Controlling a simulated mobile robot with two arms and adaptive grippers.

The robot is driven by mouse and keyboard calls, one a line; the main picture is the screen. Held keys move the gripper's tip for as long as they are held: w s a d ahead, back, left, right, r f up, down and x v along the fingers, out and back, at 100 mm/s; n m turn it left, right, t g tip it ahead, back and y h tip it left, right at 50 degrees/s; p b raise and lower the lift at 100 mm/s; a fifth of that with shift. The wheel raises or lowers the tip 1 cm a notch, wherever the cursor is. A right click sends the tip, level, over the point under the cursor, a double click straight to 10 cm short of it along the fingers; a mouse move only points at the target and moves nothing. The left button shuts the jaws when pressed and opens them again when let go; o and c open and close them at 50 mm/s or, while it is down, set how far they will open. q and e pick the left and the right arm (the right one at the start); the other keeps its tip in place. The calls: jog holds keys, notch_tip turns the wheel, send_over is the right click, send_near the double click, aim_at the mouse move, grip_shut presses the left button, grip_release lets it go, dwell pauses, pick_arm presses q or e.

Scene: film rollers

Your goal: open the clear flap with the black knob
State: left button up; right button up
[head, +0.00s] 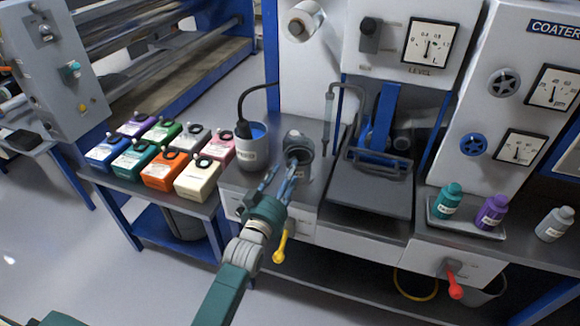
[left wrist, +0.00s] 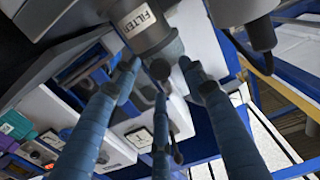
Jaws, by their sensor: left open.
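My left gripper (head: 277,180) reaches up from below in the head view, its blue fingers spread open at the grey filter housing (head: 297,142) on the bench. The left wrist view shows the open fingers (left wrist: 158,85) around the lower part of the housing (left wrist: 147,28), which carries a FILTER label. I cannot clearly make out the clear flap itself. My right gripper is not in view.
Several coloured boxes (head: 165,169) sit on the left table. A dark tray (head: 370,194) lies to the right, then bottles (head: 491,212). A yellow-handled lever (head: 280,250) hangs below the bench front.

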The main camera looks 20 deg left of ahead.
aim_at(298, 153)
pick_arm(q)
jog(key=shift+w, duration=1.45)
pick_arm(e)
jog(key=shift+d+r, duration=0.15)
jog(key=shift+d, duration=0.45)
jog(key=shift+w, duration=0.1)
pick_arm(q)
grip_shut()
